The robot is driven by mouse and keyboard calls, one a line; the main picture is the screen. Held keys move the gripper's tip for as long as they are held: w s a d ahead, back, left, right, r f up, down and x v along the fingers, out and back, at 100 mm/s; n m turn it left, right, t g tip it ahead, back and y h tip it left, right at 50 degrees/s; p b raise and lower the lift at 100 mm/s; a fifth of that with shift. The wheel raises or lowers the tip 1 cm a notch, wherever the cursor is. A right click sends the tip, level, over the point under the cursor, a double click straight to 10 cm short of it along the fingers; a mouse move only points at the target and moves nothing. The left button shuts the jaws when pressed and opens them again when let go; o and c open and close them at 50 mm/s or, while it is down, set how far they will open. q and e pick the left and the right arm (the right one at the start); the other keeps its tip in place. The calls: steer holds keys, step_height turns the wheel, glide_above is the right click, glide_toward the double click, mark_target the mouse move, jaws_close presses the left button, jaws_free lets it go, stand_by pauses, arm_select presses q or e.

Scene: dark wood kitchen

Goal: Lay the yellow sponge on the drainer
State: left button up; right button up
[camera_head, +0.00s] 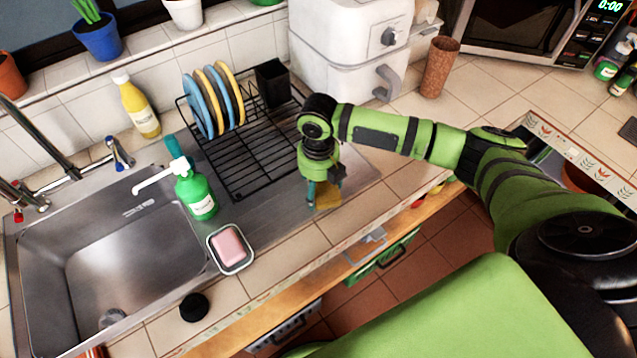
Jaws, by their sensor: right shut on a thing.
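The drainer (250,171) is a black wire rack on the steel sink unit, right of the basin. Plates stand in its back left part; its front part is bare. My right gripper (321,190) points down just right of the drainer's front right side, near the counter's front edge. It is shut on the yellow sponge (328,198), which shows below it, partly hidden by the fingers. I cannot tell whether the sponge touches the surface under it. My left gripper is not in view.
Blue and yellow plates (211,98) and a black cutlery holder (272,83) stand on the drainer. A green soap bottle (196,194) and a pink soap in a dish (231,249) are left of it. A white air fryer (345,50) stands behind, right.

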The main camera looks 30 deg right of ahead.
mark_target(318, 185)
steer(key=shift+f, duration=0.1)
steer(key=o, duration=0.7)
steer(key=shift+r+b, duration=1.45)
steer(key=shift+r, duration=4.7)
steer(key=shift+f, duration=0.1)
